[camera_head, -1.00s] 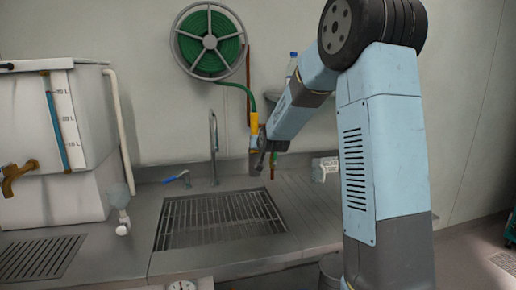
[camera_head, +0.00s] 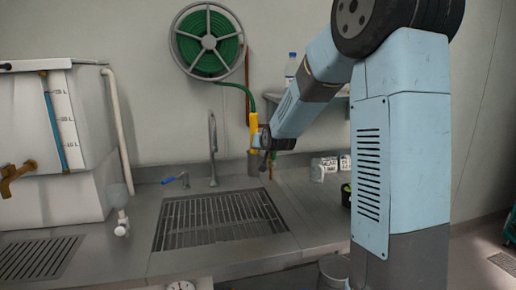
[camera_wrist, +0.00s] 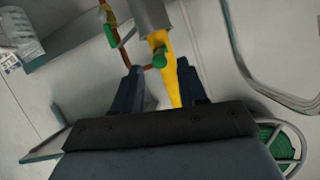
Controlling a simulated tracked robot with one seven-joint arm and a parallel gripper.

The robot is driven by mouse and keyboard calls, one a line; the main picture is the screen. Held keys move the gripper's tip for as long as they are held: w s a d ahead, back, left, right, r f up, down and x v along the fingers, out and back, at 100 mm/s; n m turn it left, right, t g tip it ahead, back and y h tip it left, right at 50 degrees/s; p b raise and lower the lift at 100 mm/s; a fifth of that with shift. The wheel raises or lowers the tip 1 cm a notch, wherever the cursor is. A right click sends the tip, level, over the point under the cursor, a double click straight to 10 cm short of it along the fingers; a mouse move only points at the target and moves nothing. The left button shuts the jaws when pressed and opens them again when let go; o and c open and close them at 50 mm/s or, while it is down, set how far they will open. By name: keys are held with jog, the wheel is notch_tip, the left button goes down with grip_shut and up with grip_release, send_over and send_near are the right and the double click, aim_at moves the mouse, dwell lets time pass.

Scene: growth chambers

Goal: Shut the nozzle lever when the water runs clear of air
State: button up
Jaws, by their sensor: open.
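The yellow hose nozzle (camera_head: 253,132) hangs upright on the wall behind the sink, with its lower end in a grey holder tube (camera_head: 253,164). My gripper (camera_head: 263,140) is at the nozzle's right side. In the wrist view, my gripper's fingers (camera_wrist: 158,82) are apart, with the yellow nozzle (camera_wrist: 171,80) running near the right finger. A green knob-like part (camera_wrist: 159,58) shows by the nozzle near the grey tube (camera_wrist: 152,14). I cannot tell whether it is the lever, or whether a finger touches the nozzle. No water is visible.
A green hose reel (camera_head: 208,40) is above the sink grate (camera_head: 215,222). A tap (camera_head: 212,150) and blue-handled valve (camera_head: 174,181) stand behind it. A white tank (camera_head: 55,140) is at left. A bottle (camera_head: 290,68), labelled boxes (camera_head: 325,167) and a dark pot (camera_head: 346,195) are near my arm.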

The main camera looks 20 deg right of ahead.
jog(key=v, duration=0.8)
jog(key=shift+s, duration=0.25)
